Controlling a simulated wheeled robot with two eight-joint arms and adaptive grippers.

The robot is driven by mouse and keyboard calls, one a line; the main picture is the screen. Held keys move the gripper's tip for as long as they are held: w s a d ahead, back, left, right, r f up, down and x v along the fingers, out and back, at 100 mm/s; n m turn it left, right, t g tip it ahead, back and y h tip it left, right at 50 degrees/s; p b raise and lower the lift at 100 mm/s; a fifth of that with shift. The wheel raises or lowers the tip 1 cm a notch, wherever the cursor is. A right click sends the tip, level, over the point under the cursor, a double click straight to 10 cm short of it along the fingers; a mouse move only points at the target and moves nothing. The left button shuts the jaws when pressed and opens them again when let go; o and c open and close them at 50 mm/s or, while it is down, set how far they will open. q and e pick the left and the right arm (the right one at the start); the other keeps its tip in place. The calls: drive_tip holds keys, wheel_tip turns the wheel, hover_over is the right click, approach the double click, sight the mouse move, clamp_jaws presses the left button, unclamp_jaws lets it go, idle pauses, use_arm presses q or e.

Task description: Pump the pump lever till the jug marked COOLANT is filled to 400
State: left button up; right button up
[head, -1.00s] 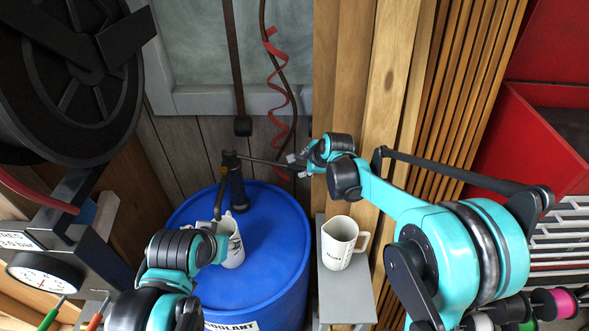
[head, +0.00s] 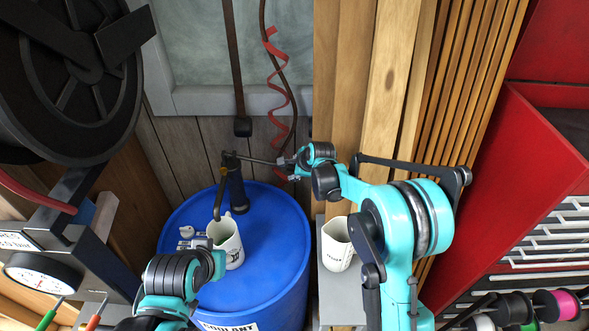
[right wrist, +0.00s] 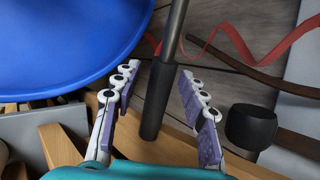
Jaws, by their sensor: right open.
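The pump (head: 236,190) stands on the blue drum, its lever (head: 258,160) reaching right, roughly level. Its curved spout hangs over a white jug (head: 227,243) standing on the drum lid; that jug's mark and fill level are unreadable. My right gripper (head: 284,165) is at the lever's end. In the right wrist view, my right gripper's (right wrist: 160,92) fingers are open, either side of the lever's black grip (right wrist: 157,98). My left gripper (head: 193,240) is beside the jug's left side; I cannot tell whether it holds it.
The blue drum (head: 270,240) carries a COOLANT label. A second white jug (head: 337,244) stands on a grey stand right of it, partly behind my right arm. A red coiled hose (head: 279,95) hangs behind the lever. A hose reel (head: 70,75) and gauge (head: 42,272) are at left.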

clamp_jaws()
drive_tip(key=shift+r, duration=0.1)
